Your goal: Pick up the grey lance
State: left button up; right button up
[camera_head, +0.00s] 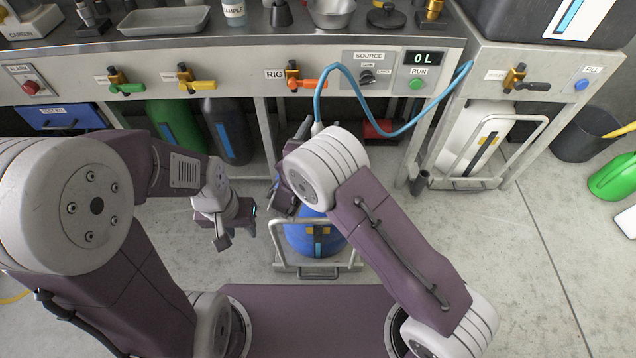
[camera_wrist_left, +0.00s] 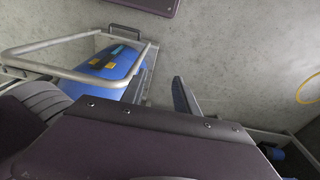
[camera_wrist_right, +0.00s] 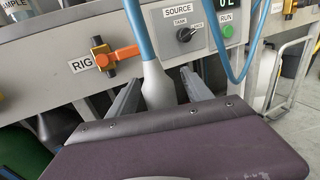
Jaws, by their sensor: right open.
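The grey lance (camera_wrist_right: 157,88) hangs on the end of a blue hose and shows between the two fingers of my right gripper (camera_wrist_right: 160,92) in the right wrist view. The fingers are open around it with a gap visible on each side; its lower part is hidden behind the gripper body. In the head view the lance's top (camera_head: 317,128) shows just above my right wrist, which hides most of my right gripper. My left gripper (camera_head: 238,226) is open and empty, low over the floor, left of the blue drum.
The blue hose (camera_head: 342,80) loops along the bench front (camera_head: 225,90), near the RIG valve (camera_head: 306,82) and SOURCE panel (camera_head: 366,62). A blue drum (camera_head: 300,240) stands on a trolley (camera_head: 318,273) below my right arm.

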jog(key=shift+w+d, duration=0.15)
jog(key=shift+w, duration=0.35)
grip_shut()
dwell(1.0)
